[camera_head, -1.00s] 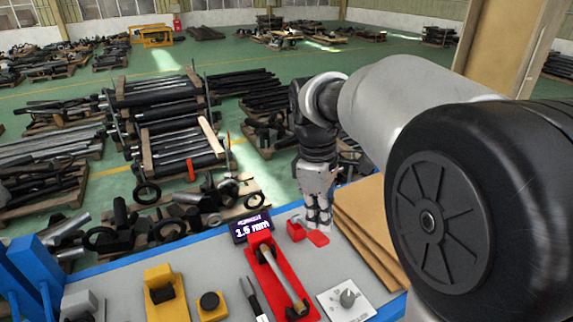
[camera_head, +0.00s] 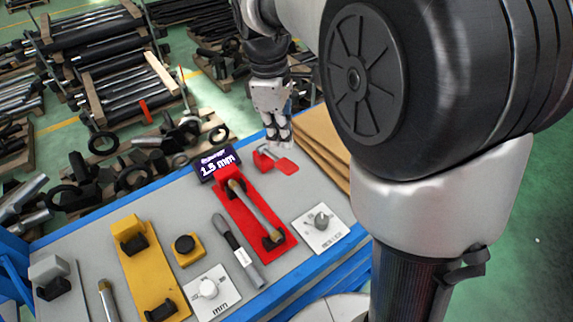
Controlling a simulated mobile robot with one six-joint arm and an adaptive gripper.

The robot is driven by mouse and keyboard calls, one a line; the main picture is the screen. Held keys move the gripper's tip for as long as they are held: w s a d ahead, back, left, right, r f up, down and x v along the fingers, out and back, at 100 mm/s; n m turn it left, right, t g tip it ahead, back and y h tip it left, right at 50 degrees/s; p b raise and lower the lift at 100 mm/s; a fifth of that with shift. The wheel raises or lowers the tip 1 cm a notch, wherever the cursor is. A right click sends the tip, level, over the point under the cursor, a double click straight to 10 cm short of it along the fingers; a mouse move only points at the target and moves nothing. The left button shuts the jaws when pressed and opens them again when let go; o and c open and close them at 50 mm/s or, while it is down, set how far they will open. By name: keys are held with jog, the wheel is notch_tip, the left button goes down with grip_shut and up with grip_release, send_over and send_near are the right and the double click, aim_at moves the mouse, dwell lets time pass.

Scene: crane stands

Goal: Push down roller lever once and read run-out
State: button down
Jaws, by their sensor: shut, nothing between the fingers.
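My gripper (camera_head: 279,143) points down near the back edge of the bench, shut and empty. It is just above and behind a small red lever (camera_head: 264,160) with a grey arm and a flat red pad (camera_head: 286,166). I cannot tell whether the fingertips touch it. In front of the lever is a red stand (camera_head: 236,208) with a shaft (camera_head: 255,208) lying across its two black supports. A dark display (camera_head: 217,163) at the stand's back end reads "1.5 mm".
A yellow stand (camera_head: 146,262), a yellow block with a black button (camera_head: 187,249) and another white knob plate (camera_head: 211,291) are left. Brown boards (camera_head: 318,140) lie at the right.

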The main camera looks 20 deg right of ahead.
aim_at(284, 164)
jog(key=f+b, duration=0.4)
jog(key=f, duration=0.1)
jog(key=shift+d+f, duration=0.15)
jog(key=shift+d, duration=0.05)
